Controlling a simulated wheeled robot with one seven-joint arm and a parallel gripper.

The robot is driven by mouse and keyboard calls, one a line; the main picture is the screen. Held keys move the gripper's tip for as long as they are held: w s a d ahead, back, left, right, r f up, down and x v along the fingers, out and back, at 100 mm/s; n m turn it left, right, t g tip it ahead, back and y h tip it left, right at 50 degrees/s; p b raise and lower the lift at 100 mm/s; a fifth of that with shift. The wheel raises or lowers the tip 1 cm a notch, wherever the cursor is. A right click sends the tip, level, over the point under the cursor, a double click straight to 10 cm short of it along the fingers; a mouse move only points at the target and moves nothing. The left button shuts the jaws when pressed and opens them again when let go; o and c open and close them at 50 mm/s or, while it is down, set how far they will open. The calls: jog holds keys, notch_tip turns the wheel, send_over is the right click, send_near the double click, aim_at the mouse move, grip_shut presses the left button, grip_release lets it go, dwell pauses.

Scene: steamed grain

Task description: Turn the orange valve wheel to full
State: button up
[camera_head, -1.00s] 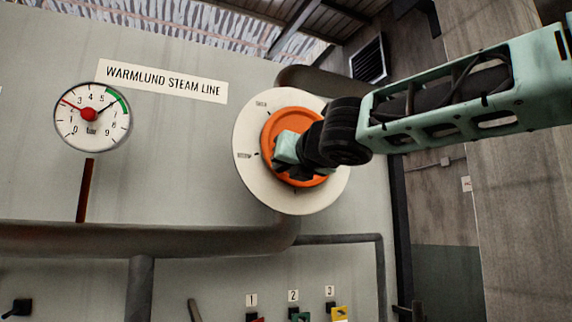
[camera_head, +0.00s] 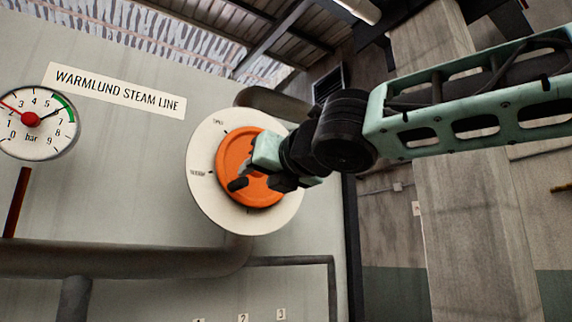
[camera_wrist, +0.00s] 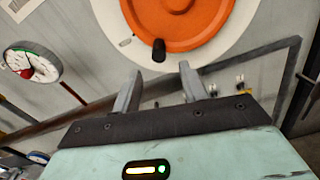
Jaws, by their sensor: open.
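The orange valve wheel (camera_head: 236,160) sits on a round white dial plate (camera_head: 205,205) on the grey wall panel. A dark knob (camera_head: 238,184) sticks out from the wheel's lower left in the head view. In the wrist view the wheel (camera_wrist: 190,15) is at the top, cut by the edge, with the knob (camera_wrist: 158,50) at its lower rim. My gripper (camera_wrist: 160,85) is open and empty. Its two fingers point toward the wheel, with the knob beyond the tips and between them in the picture. In the head view the gripper overlaps the wheel's right side.
A pressure gauge (camera_head: 38,125) with a red and a black needle hangs at the left, beside the "WARMLUND STEAM LINE" sign (camera_head: 117,90). A thick pipe (camera_head: 120,258) runs below the wheel. Numbered labels (camera_head: 243,318) show at the bottom edge. A concrete pillar (camera_head: 455,220) stands right.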

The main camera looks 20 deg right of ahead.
jog(key=b+v, duration=0.8)
jog(key=b, duration=0.4)
dwell(0.7)
